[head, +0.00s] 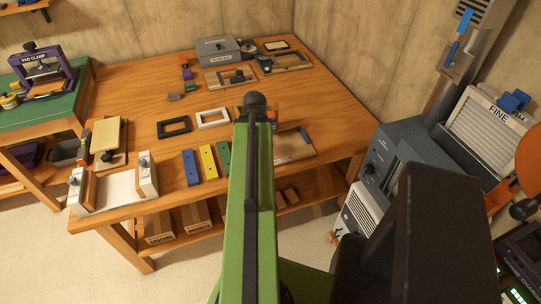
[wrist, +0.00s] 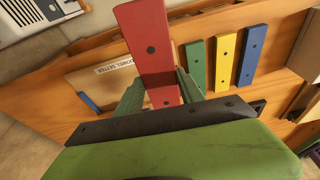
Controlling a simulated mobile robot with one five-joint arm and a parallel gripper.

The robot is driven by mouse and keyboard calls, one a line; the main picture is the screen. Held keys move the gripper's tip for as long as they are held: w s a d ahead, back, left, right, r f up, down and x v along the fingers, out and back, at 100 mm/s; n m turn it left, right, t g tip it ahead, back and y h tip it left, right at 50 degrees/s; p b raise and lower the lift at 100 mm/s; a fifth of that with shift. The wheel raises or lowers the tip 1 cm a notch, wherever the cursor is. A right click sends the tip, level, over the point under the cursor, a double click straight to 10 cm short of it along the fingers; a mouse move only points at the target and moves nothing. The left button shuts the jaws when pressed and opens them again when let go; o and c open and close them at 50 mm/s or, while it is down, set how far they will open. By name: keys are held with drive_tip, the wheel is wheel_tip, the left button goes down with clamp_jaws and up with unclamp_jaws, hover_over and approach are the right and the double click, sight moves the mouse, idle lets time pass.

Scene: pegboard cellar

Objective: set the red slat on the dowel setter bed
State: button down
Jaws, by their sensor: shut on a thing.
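The red slat (wrist: 148,45) shows in the wrist view, a flat bar with dark holes. My gripper (wrist: 162,90) is shut on its lower part, with a green finger on each side. The dowel setter (wrist: 92,84), a tan board with a name label and a blue piece at one end, lies behind and to the left of the slat. The slat appears held above the bench, apart from the bed; the exact gap is unclear. In the head view the dowel setter (head: 293,148) lies right of my green arm, partly covered. Gripper and red slat are hidden there.
Blue (head: 192,167), yellow (head: 208,162) and green (head: 224,157) slats lie in a row beside my arm. Black (head: 174,126) and white (head: 213,118) frames lie behind them. A grey machine (head: 395,150) stands right of the bench (head: 130,85).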

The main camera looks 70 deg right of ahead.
drive_tip(key=s+d+f+m+g+b, duration=0.1)
drive_tip(key=s+d+m+g, duration=0.15)
drive_tip(key=s+m, duration=0.45)
drive_tip(key=s+d+f+m+g+b, duration=0.15)
drive_tip(key=s+d+m, duration=0.25)
drive_tip(key=m, duration=0.7)
drive_tip(key=shift+n, duration=0.3)
drive_tip(key=w+d+f+b, duration=0.2)
drive_tip(key=w, duration=0.1)
drive_tip(key=w+d+f+b, duration=0.2)
drive_tip(key=w+f, duration=0.1)
drive_tip(key=w+d+f+b, duration=0.2)
drive_tip(key=w+b, duration=0.1)
drive_tip(key=shift+w+d+f, duration=0.15)
drive_tip(key=shift+w+d, duration=0.1)
drive_tip(key=shift+w, duration=0.15)
wheel_tip(320, 180, down, 4)
drive_tip(key=b, duration=0.4)
drive_tip(key=shift+f, duration=0.2)
drive_tip(key=shift+r, duration=0.3)
drive_tip(key=shift+f, duration=0.25)
drive_tip(key=c, duration=0.7)
unclamp_jaws()
drive_tip(key=shift+r, duration=0.1)
